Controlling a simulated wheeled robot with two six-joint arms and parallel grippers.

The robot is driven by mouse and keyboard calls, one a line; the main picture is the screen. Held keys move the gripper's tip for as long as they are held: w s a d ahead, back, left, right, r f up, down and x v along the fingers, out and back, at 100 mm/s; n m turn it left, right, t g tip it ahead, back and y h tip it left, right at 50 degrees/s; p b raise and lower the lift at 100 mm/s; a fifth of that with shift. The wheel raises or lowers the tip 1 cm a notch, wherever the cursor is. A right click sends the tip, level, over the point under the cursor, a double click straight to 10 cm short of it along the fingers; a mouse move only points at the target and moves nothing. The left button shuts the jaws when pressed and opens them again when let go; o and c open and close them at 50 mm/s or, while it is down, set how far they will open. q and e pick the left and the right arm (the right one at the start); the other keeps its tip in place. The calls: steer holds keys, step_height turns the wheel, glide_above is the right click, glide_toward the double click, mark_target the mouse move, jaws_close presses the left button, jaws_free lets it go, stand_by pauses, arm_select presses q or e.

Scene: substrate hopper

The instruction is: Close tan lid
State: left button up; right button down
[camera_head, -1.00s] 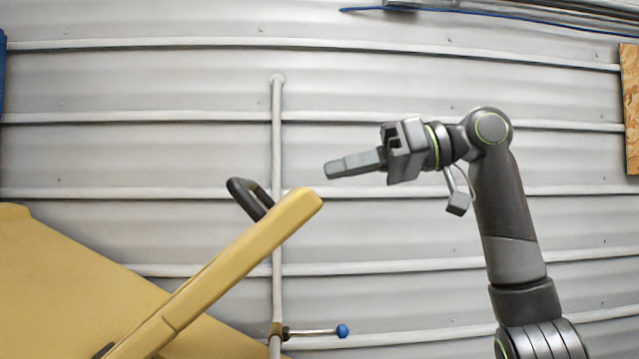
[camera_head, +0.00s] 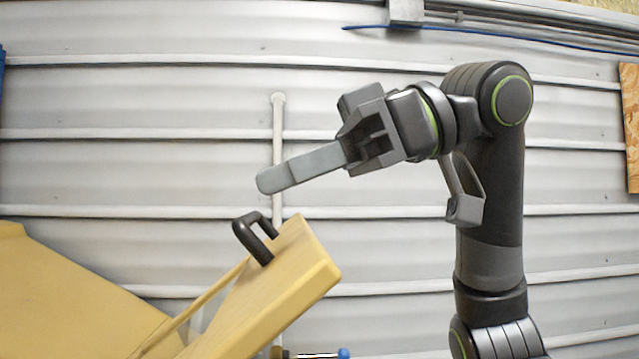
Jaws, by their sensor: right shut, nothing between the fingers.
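The tan lid (camera_head: 268,308) is raised and tilted, its free end up and to the right at the lower middle of the head view. A black handle (camera_head: 254,236) stands on its upper face near that end. My right gripper (camera_head: 264,183) is shut and empty. It points left and slightly down, above the handle and apart from it in the picture. The lid's lower end is out of the frame. My left gripper is not in view.
A tan hopper body (camera_head: 70,295) fills the lower left. A grey corrugated wall (camera_head: 150,95) with a vertical pipe (camera_head: 278,120) stands behind. A blue-knobbed lever (camera_head: 343,353) shows at the bottom edge. A wooden board (camera_head: 630,125) is at the far right.

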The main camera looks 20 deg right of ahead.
steer(key=shift+s+d+f+p, duration=0.15)
steer(key=shift+d+f+p, duration=0.15)
steer(key=shift+d+f, duration=0.4)
steer(key=shift+s+d+f+p, duration=0.1)
steer(key=shift+d+f+p, duration=0.25)
steer(key=shift+f, duration=0.5)
steer(key=shift+d, duration=0.1)
steer(key=shift+d+f, duration=0.1)
